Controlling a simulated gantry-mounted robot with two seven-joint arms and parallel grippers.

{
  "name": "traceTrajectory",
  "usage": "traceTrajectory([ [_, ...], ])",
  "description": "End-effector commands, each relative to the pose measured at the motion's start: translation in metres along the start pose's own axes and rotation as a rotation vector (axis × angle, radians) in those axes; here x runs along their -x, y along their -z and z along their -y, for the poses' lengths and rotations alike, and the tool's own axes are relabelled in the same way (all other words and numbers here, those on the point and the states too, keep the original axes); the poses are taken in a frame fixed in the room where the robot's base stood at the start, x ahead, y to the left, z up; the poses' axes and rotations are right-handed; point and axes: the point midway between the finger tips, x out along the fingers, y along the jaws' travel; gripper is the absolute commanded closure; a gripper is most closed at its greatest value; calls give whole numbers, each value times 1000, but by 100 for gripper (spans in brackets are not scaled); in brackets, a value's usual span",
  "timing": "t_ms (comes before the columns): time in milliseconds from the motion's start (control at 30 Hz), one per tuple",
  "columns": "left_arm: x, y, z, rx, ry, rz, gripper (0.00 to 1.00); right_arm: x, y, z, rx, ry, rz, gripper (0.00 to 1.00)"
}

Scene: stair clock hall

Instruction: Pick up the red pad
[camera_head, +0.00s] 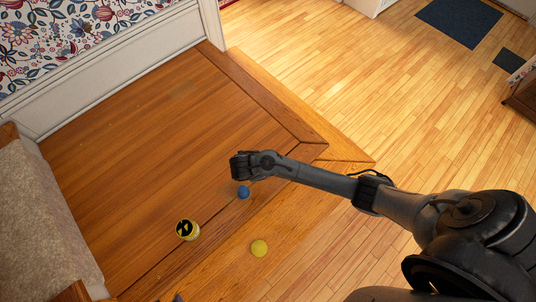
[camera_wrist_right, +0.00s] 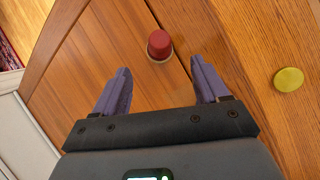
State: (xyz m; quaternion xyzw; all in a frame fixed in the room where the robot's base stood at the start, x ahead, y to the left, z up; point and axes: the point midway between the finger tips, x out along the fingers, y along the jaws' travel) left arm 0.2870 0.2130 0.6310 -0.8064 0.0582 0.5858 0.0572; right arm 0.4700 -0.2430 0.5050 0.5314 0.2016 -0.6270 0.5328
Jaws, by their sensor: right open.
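The red pad (camera_wrist_right: 159,43) shows in the right wrist view as a small rounded red piece with a pale rim at its lower edge. It is over a dark seam in the wood. My right gripper (camera_wrist_right: 160,67) is open, its two purple fingers apart, with the pad in line with the gap, just past the fingertips. Nothing is between the fingers. In the head view my right gripper (camera_head: 243,166) is over the wooden platform, and I do not see the red pad there. My left gripper cannot be made out.
A blue ball (camera_head: 243,192) sits just below the gripper in the head view. A yellow and black can (camera_head: 187,231) and a yellow round piece (camera_head: 259,248) are nearer; a yellow piece also shows in the wrist view (camera_wrist_right: 288,79). The platform (camera_head: 140,130) is clear toward the wall.

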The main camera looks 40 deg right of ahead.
Motion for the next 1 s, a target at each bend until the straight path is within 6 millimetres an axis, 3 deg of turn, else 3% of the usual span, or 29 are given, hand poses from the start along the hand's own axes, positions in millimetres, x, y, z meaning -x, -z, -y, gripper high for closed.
traceTrajectory([
  [333, -26, -9, 3, -11, 12, 4, 57, -45, -1, -2, 10, -3, 13, 26],
  [667, -37, -12, 3, -11, 11, 3, 57, -63, -3, -2, 8, -3, 11, 26],
  [1000, -68, -21, -1, -1, 2, 0, 57, -102, -5, -2, 7, -3, 12, 26],
])
